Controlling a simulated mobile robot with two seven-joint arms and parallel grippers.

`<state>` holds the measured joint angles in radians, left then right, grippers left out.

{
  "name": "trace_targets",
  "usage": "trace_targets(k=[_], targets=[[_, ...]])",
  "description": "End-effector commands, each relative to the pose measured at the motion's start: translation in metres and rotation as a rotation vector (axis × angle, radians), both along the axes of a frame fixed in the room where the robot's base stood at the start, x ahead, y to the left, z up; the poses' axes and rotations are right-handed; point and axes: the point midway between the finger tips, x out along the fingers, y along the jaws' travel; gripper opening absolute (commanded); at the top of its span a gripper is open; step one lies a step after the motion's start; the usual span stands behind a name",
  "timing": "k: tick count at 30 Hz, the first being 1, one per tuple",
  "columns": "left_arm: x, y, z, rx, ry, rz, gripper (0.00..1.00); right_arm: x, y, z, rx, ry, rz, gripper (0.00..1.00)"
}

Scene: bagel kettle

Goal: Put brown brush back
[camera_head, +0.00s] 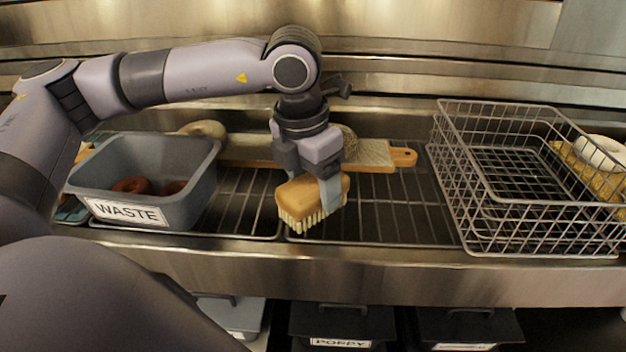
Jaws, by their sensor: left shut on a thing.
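The brown brush (302,200) has a tan-brown block and pale bristles that point down. My left gripper (328,185) is shut on the brush near the block's right end. The brush is over the wire rack (385,215) in the middle of the counter. I cannot tell whether its bristles touch the rack. My right gripper is not in view.
A grey bin labelled WASTE (145,214) with dark rings inside stands at left. An empty wire basket (520,200) stands at right. Lidded bins, one labelled POPPY (340,325), sit below the counter edge.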

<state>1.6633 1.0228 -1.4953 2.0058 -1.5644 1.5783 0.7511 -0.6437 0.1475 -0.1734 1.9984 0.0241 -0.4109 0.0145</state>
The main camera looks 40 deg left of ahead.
Motion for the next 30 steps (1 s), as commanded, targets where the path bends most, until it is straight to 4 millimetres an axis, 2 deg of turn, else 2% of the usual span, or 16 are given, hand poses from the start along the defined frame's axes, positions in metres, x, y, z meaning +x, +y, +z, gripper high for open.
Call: trace_targets(k=[4,5,7,16,20,23,30], targets=[[0.0,0.0,-0.004,0.0,0.0,0.0,0.4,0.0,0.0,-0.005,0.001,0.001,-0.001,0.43],[0.0,0.0,-0.004,0.0,0.0,0.0,0.71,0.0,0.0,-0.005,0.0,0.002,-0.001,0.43],[0.0,0.0,-0.002,0.0,0.0,0.0,0.94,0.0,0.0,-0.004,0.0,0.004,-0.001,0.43],[0.0,0.0,-0.001,0.0,0.0,0.0,0.94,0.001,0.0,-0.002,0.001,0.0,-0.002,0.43],[0.0,0.0,0.005,0.0,-0.002,0.0,0.94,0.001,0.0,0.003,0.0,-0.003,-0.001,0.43],[-0.002,0.0,0.021,-0.001,-0.005,0.001,0.94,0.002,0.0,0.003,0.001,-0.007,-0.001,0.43],[-0.01,0.002,0.075,-0.001,-0.005,0.0,0.94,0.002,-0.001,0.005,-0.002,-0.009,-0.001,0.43]])
